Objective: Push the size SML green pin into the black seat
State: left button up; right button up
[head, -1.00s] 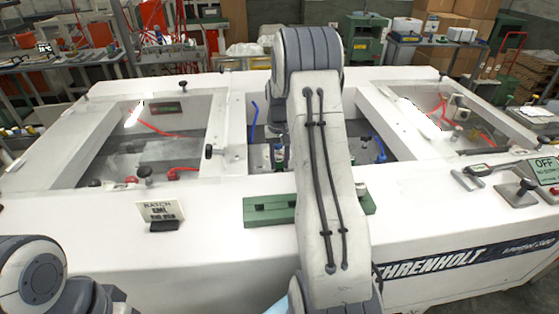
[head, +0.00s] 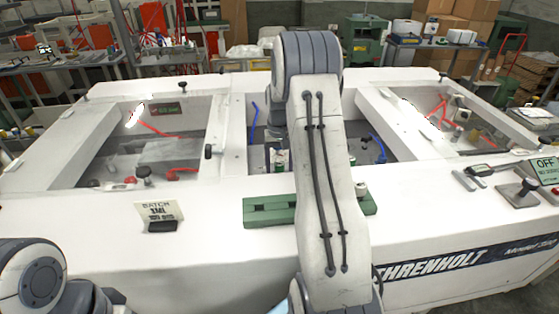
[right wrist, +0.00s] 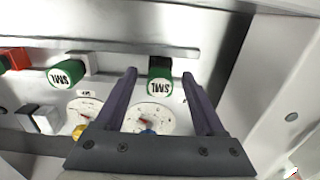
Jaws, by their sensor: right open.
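In the right wrist view, a green pin (right wrist: 159,86) marked SML stands in front of a black seat (right wrist: 160,63). My right gripper (right wrist: 159,75) is open, with one dark finger on each side of this pin. I cannot tell whether either finger touches it, or how deep the pin sits in the seat. A second green SML pin (right wrist: 67,74) is to the left, at a white seat (right wrist: 84,62). In the head view, my right arm covers most of this area. My left gripper is not in view.
A red pin (right wrist: 16,58) and a round dial (right wrist: 149,118) are near the pins. In the head view, a white machine top (head: 430,200) surrounds the open bays. A green block (head: 268,211) and a batch card (head: 160,212) stand on its front ledge.

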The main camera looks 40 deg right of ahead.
aim_at(280, 164)
notch_tip(280, 164, up, 9)
jog(key=shift+r+b, duration=0.2)
jog(key=shift+b, duration=1.05)
jog(key=shift+r, duration=0.5)
